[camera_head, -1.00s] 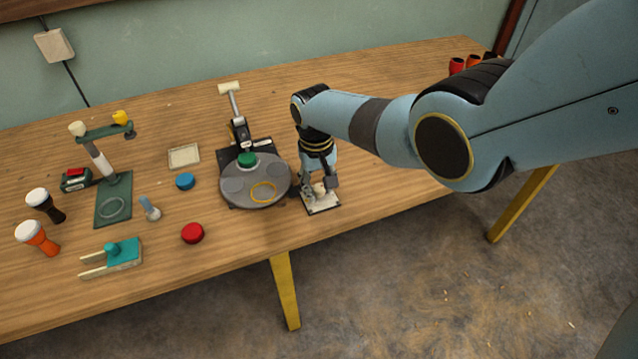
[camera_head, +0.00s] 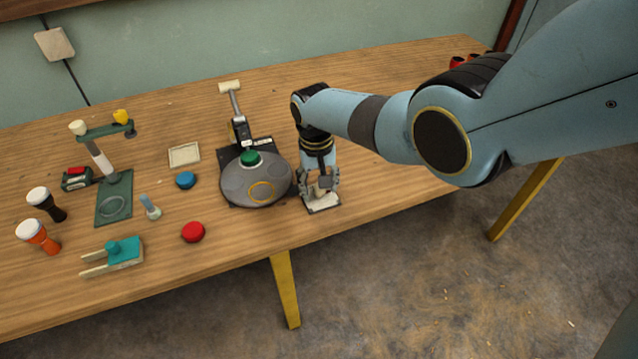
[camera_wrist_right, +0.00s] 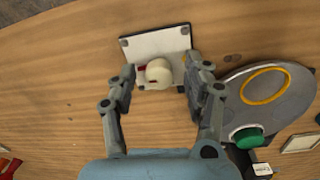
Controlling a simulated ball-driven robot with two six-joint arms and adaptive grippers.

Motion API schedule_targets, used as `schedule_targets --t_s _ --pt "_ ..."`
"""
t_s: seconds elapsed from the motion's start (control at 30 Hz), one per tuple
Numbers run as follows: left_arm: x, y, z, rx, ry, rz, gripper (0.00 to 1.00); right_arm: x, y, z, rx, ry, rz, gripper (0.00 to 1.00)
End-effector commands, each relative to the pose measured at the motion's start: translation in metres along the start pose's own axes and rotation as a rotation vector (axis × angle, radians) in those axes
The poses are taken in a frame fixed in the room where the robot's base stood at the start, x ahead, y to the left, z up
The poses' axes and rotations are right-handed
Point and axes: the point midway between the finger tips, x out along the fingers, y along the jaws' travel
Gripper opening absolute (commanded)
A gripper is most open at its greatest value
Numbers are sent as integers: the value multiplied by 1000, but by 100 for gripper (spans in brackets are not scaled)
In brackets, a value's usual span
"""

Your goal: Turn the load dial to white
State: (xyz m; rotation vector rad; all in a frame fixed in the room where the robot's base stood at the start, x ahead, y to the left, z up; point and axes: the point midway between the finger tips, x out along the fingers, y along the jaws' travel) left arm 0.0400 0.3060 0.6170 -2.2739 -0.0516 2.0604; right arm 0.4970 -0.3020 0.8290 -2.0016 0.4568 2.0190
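The load dial looks like a cream knob (camera_wrist_right: 158,73) with a small red mark on its left side, on a pale square plate (camera_wrist_right: 157,43) with a dark rim. In the head view the plate (camera_head: 322,203) lies near the table's front edge, with the knob mostly hidden by my gripper. My right gripper (camera_wrist_right: 160,80) points down over it, fingers open on either side of the knob, with gaps visible in the wrist view. It also shows in the head view (camera_head: 321,184). My left gripper is not in view.
A grey round turntable (camera_head: 237,188) with a green cap (camera_head: 250,158) stands just left of the gripper. Further left are a red disc (camera_head: 193,232), a blue disc (camera_head: 185,180), a teal-and-cream fixture (camera_head: 124,252) and a green stand (camera_head: 122,190). Table to the right is mostly clear.

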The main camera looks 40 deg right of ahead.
Motion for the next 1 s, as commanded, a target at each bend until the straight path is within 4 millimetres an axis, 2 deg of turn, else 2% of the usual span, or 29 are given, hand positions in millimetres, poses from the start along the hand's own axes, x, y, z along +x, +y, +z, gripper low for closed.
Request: schedule_targets --t_s 0.27,0.47,0.57,0.9,1.0 --pt "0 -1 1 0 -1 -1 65 -1 0 0 -1 1 0 52" --pt "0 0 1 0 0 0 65 -14 0 -1 0 3 0 52" --pt "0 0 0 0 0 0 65 -28 0 0 -1 4 0 52" --pt "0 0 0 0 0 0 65 -96 0 -1 -1 4 -1 52" --pt "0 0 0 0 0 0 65 -110 0 -1 -1 2 0 52"
